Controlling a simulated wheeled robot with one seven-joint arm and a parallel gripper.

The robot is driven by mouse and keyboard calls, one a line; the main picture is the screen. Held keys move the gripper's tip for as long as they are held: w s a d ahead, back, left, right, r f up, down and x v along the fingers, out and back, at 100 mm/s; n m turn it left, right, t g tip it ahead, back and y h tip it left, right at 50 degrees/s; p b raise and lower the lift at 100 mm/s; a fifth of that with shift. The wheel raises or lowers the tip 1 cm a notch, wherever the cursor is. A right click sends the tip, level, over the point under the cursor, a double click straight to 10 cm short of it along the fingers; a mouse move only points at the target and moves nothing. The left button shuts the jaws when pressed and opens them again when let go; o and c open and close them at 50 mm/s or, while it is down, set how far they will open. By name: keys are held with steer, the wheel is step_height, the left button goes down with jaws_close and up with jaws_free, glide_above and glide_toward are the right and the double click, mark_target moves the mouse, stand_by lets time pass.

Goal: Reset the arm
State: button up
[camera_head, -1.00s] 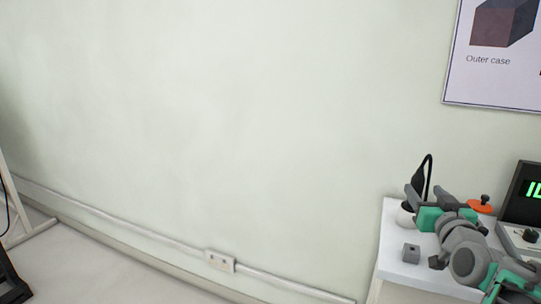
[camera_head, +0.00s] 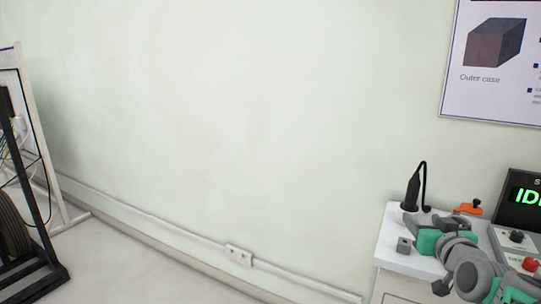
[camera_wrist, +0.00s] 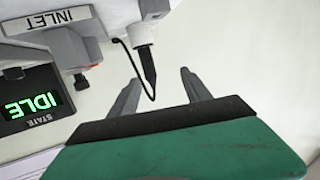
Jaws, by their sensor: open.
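My gripper (camera_head: 434,222) is open and empty, at the lower right of the head view. It has grey fingers and green casing, and the arm reaches in from the lower right corner. It appears in front of a white bench (camera_head: 392,232); its height over the top is hard to tell. In the wrist view my gripper (camera_wrist: 159,76) shows two separate fingers with nothing between them. A black pen-like tool with a looped cord (camera_head: 413,188) stands at the bench's back, and the wrist view shows this tool (camera_wrist: 147,66) beyond the fingers.
A dark rack (camera_head: 40,210) stands far left. The floor between is clear.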

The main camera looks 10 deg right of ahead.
steer(key=s+a+n+g+y+p, duration=0.1)
steer(key=s+a+g+y+p, duration=0.2)
steer(key=a+p, duration=0.65)
steer(key=s+a+n+g+y+p, duration=0.1)
steer(key=s+a+n+g+p, duration=0.3)
steer(key=a, duration=1)
steer(key=s+a+f+m+g+p, duration=0.1)
steer(key=s+a+g+p, duration=0.3)
steer(key=s, duration=0.5)
steer(key=shift+a+m+g+p, duration=0.2)
steer(key=shift+m+g+p, duration=0.15)
steer(key=shift+m+g, duration=0.2)
steer(key=shift+d, duration=0.1)
